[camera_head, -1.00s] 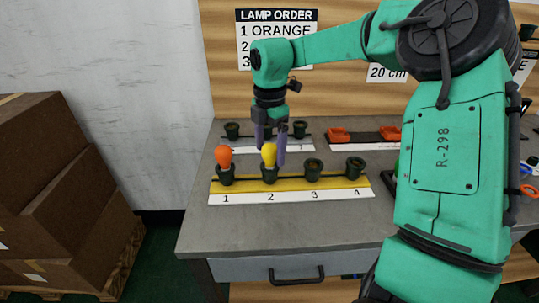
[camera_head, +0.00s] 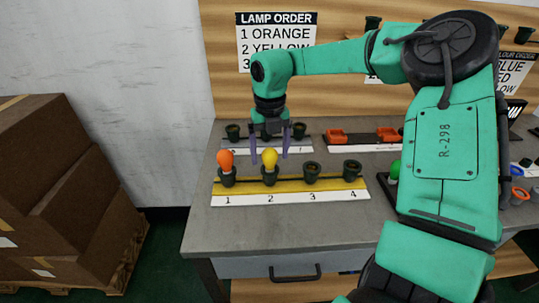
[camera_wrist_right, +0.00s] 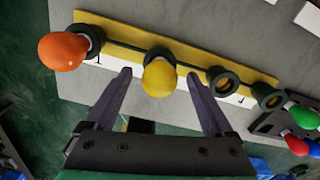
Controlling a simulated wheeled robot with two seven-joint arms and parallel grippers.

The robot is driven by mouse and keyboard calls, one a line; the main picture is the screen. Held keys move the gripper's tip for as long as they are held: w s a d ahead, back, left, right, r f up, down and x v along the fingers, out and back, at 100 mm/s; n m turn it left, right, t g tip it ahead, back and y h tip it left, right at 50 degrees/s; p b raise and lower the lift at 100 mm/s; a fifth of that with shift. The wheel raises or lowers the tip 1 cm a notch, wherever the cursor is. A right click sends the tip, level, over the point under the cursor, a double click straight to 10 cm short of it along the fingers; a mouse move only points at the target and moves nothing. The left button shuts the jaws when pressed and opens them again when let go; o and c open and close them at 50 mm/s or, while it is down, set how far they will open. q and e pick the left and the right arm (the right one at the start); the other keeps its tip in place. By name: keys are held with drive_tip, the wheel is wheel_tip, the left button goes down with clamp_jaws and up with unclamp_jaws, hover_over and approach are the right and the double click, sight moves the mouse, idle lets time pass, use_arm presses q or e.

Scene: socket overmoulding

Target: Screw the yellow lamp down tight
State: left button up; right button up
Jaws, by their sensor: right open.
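The yellow lamp (camera_head: 269,159) stands upright in socket 2 of the yellow socket strip (camera_head: 333,183). It also shows in the right wrist view (camera_wrist_right: 159,77), between and beyond my fingertips. My right gripper (camera_head: 269,157) is open, with one finger on each side of the lamp and a gap to both. It points down from above; in the right wrist view its fingers (camera_wrist_right: 160,74) are spread wide. The lamp's base is hidden in the socket, so its thread cannot be seen. My left gripper is not in view.
The orange lamp (camera_head: 226,160) stands in socket 1, close to the left finger. Sockets 3 (camera_head: 312,171) and 4 (camera_head: 352,169) are empty. A green lamp (camera_head: 394,169) sits right of the strip, partly behind my arm. Another socket strip (camera_head: 233,133) lies behind.

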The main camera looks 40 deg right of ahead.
drive_tip(key=n, duration=0.2)
drive_tip(key=shift+r+n, duration=0.1)
drive_tip(key=shift+n, duration=0.3)
drive_tip(key=shift+n+p, duration=0.4)
drive_tip(key=shift+n, duration=0.8)
drive_tip(key=n, duration=0.3)
drive_tip(key=shift+n, duration=0.7)
